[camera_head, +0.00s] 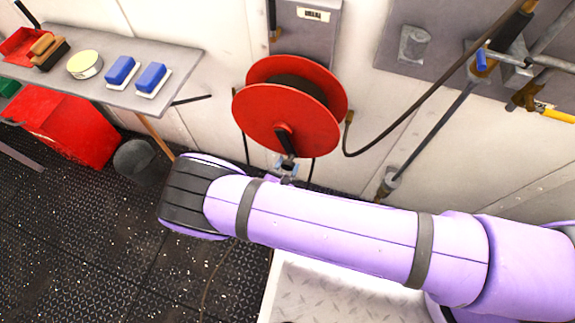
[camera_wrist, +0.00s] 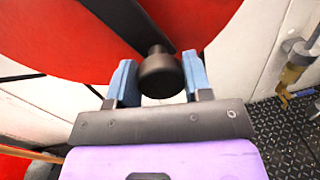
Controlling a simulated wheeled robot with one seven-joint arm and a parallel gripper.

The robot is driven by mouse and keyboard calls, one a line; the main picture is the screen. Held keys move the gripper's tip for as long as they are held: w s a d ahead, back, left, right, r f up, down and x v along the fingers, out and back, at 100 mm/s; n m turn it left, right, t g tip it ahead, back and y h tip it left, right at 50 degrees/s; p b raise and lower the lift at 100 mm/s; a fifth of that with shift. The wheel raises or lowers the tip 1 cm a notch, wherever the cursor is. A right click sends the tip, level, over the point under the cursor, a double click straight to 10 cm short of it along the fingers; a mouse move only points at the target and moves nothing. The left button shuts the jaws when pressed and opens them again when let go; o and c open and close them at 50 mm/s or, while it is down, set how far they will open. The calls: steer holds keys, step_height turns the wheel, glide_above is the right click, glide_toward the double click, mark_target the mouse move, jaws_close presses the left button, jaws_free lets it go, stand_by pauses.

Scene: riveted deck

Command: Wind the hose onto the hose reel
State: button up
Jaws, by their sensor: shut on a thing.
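The red hose reel (camera_head: 275,115) is mounted on the pale wall, with dark hose (camera_head: 300,82) on its drum between two red discs. A black crank arm (camera_head: 284,140) points down on the front disc. In the wrist view the reel's red disc (camera_wrist: 60,40) fills the top. My gripper (camera_head: 287,165) is at the crank's lower end, its blue fingers (camera_wrist: 160,85) on either side of the round black crank knob (camera_wrist: 160,73), shut on it. A dark hose or cable (camera_head: 385,135) loops beside the reel's right side and up to the right.
A grey shelf (camera_head: 130,92) at left bears blue-and-white brushes (camera_head: 152,78), a round tin (camera_head: 84,65) and a scrubbing brush (camera_head: 48,50). A red bin (camera_head: 70,125) and a dark bucket (camera_head: 135,160) stand below. Pipes (camera_head: 490,75) are at upper right. The dark riveted floor (camera_head: 90,240) is mostly open.

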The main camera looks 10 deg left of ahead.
steer(key=a+r+m+g+y, duration=0.1)
steer(key=a+r+m, duration=0.1)
steer(key=a+m, duration=0.95)
step_height(320, 180, up, 9)
steer(key=w+a+m+y, duration=0.1)
steer(key=a+m, duration=0.1)
steer(key=m, duration=0.8)
steer(key=shift+a+y, duration=0.25)
steer(key=shift+y, duration=0.05)
steer(key=shift+f, duration=0.1)
steer(key=o, duration=1.3)
